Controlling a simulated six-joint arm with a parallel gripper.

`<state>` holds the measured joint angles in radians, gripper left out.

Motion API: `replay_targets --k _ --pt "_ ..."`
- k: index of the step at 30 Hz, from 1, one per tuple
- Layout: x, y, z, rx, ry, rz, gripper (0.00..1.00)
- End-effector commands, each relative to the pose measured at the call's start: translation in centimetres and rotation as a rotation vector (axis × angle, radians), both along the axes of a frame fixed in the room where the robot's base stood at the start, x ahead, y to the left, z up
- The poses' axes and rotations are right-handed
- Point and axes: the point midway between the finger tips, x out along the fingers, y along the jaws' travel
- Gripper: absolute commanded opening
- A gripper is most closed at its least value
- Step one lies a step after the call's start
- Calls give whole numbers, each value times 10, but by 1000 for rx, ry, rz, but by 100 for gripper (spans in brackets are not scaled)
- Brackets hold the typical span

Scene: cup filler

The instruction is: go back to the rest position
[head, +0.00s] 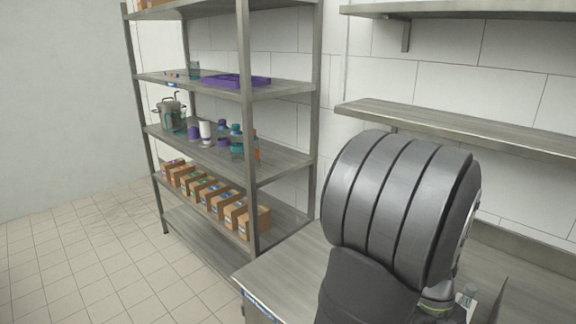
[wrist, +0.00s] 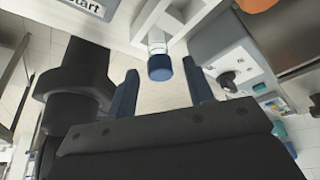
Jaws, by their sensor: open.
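My gripper (wrist: 160,68) shows in the wrist view, with its two dark blue fingers spread apart and nothing visibly held between them. A white nozzle-like part with a blue end (wrist: 158,66) appears between the fingertips in the picture, seemingly beyond them. In the head view my large dark arm link fills the right middle and hides my gripper and most of the bench there.
A steel bench (head: 283,262) lies at the lower right, with a wall shelf (head: 455,125) above it. A metal rack (head: 250,150) at the left holds a purple tray (head: 235,81), a pot (head: 170,113), cups and several cardboard boxes (head: 205,192). The tiled floor (head: 90,260) is clear.

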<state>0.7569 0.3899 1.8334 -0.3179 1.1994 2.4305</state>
Motion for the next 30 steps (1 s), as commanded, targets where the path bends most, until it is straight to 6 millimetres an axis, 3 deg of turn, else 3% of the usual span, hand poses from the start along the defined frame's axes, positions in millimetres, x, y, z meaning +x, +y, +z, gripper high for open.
replay_targets --k 3,13,25,30 --pt "-9 0 -22 4 2 -1 48" --pt "-7 -1 17 -1 -1 0 48" --pt "-7 -1 20 0 0 0 48" --pt "-8 0 10 1 1 1 48"
